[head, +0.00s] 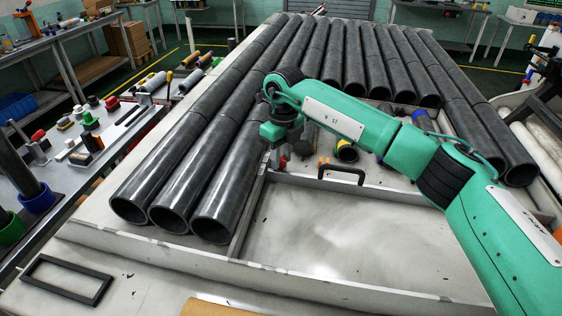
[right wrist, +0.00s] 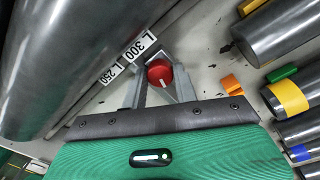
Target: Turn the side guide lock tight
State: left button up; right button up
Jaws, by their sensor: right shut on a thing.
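The side guide lock is a round red knob (right wrist: 160,73) with a white line on its face, in the right wrist view. My right gripper (right wrist: 160,84) has its two grey fingers on either side of the knob and is shut on it. In the head view my right arm reaches in from the right, and the right gripper (head: 276,157) points down beside the black rolls. A bit of red shows by it there, but the knob is mostly hidden. My left gripper is not in view.
Long black rolls (head: 190,160) lie close on the knob's left. Labels reading L 300 and L 250 (right wrist: 125,58) are beside it. A black handle (head: 342,172) and short rolls with coloured bands (right wrist: 289,97) are to the right. The front tray (head: 340,240) is empty.

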jog(key=m+b, duration=0.2)
jog(key=m, duration=0.2)
jog(key=shift+f+m, duration=0.1)
jog(key=shift+m, duration=0.2)
jog(key=m+b, duration=0.1)
jog(key=m, duration=0.2)
pick_arm(q)
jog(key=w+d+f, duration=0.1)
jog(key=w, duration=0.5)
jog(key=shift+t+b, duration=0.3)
jog(key=shift+b, duration=0.1)
pick_arm(e)
jog(key=shift+m, duration=0.7)
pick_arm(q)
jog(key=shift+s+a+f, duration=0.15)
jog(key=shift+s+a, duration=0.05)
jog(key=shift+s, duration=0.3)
pick_arm(e)
jog(key=o, duration=0.7)
